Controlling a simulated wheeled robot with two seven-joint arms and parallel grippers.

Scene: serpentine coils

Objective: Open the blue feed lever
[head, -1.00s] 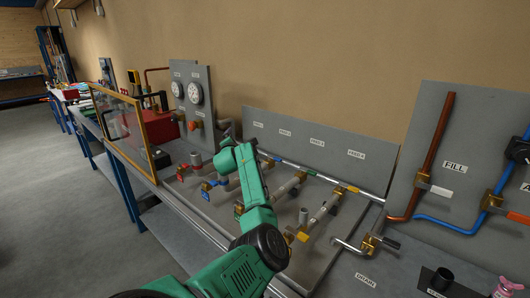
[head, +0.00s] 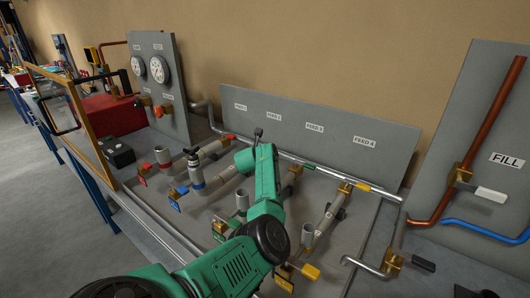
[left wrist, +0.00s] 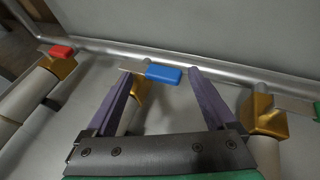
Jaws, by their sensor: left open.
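The blue feed lever (left wrist: 163,73) shows in the left wrist view as a blue-sleeved handle on a brass valve body. It lies crosswise to its grey feed pipe, roughly along the silver pipe behind it. My left gripper (left wrist: 158,76) is open and empty, its two purple fingers on either side of the blue handle in the picture. I cannot tell whether they touch it. In the head view my green left arm covers the blue lever and my gripper's fingers.
A red lever (left wrist: 61,51) and a brass valve (left wrist: 262,117) flank the blue one. A green lever (head: 309,166) and yellow lever (head: 363,187) stand right of my arm. The grey FEED panel (head: 318,130) rises behind; a gauge board (head: 158,95) stands left.

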